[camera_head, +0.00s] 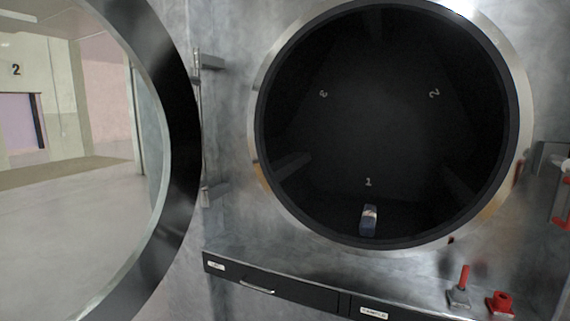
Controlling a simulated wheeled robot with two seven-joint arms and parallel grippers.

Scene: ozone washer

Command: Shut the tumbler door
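The tumbler door (183,150) is a large round dark ring with a glass middle at the left. It stands swung open to the left on hinges (205,125) beside the opening. The tumbler's round opening (375,110) is dark inside, with a metal rim (521,85) and marked inner walls. Neither of my grippers shows in the head view.
A ledge with drawers (290,285) juts out below the opening. A red-handled part (462,285) and a red fitting (500,304) stand on its right end. A latch-like metal part with red pieces (560,195) is at the right edge.

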